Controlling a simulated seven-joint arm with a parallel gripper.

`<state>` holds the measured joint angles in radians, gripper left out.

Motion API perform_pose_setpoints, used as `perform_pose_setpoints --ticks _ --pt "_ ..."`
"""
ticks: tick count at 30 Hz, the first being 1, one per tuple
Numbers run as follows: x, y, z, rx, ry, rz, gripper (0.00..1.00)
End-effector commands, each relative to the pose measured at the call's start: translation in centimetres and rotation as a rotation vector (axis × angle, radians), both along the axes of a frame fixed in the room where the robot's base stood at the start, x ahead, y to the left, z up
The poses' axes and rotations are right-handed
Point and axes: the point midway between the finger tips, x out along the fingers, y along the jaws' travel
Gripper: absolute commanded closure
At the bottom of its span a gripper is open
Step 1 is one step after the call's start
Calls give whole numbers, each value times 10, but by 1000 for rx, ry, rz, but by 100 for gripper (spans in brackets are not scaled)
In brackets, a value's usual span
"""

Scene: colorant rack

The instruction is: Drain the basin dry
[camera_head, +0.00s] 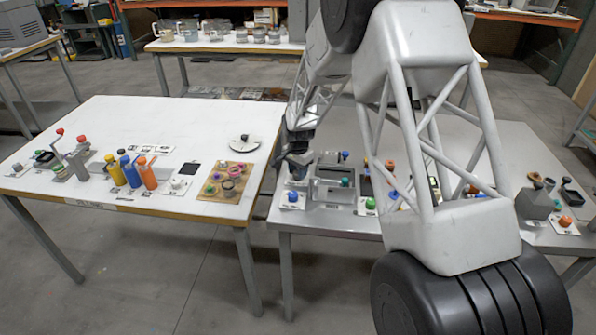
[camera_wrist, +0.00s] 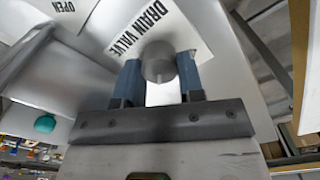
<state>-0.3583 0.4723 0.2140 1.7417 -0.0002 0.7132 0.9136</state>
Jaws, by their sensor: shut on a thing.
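The basin (camera_head: 322,190) is a grey open box on the right-hand metal table in the head view; its inside is too small to read. My gripper (camera_head: 297,168) is low at the basin's left side. In the wrist view my gripper (camera_wrist: 161,78) has its two blue fingers shut on a grey round valve handle (camera_wrist: 158,62). A white label reading DRAIN VALVE (camera_wrist: 140,30) lies beside the handle. Another label reading OPEN (camera_wrist: 62,6) is at the top left. Which way the valve is turned cannot be told.
A blue knob (camera_head: 292,196) and a green knob (camera_head: 370,203) stand on white plates near the basin. My arm covers much of the right table. The left white table (camera_head: 150,115) holds bottles and a wooden board (camera_head: 215,190). A gap separates the tables.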

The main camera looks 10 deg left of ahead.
Motion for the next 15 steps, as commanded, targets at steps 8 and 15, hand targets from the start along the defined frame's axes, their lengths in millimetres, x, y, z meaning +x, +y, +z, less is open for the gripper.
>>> perform_pose_setpoints --ticks 8,15 --pt "0 0 0 0 0 15 88" --pt "0 0 1 0 -1 92 88"
